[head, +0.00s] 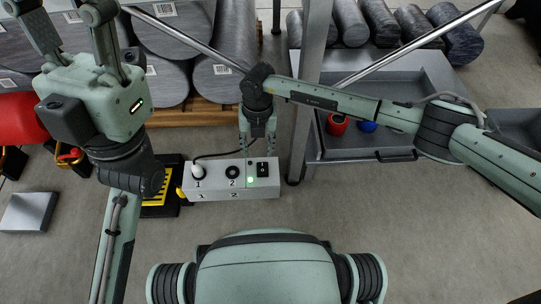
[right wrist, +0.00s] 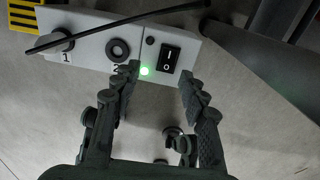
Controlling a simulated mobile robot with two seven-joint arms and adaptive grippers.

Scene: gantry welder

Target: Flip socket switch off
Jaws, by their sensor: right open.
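The socket box (head: 215,190) is a pale grey block on the floor, with sockets marked 1 and 2. Its black rocker switch (head: 262,169), marked I and O, sits at the right end and also shows in the right wrist view (right wrist: 168,57). A green light (right wrist: 144,71) glows beside the switch. Which side of the rocker is pressed I cannot tell. My right gripper (head: 257,149) is open and empty at the box's back edge; in the right wrist view its fingertips (right wrist: 160,73) are either side of the switch's lower end. My left gripper (head: 62,14) is open, raised at upper left.
A white plug (head: 197,172) with a black cable fills socket 1; socket 2 (head: 232,172) is empty. A grey cart (head: 400,75) with a metal post stands at right. Grey cylinders (head: 217,80) lie on a pallet behind. The floor in front of the box is clear.

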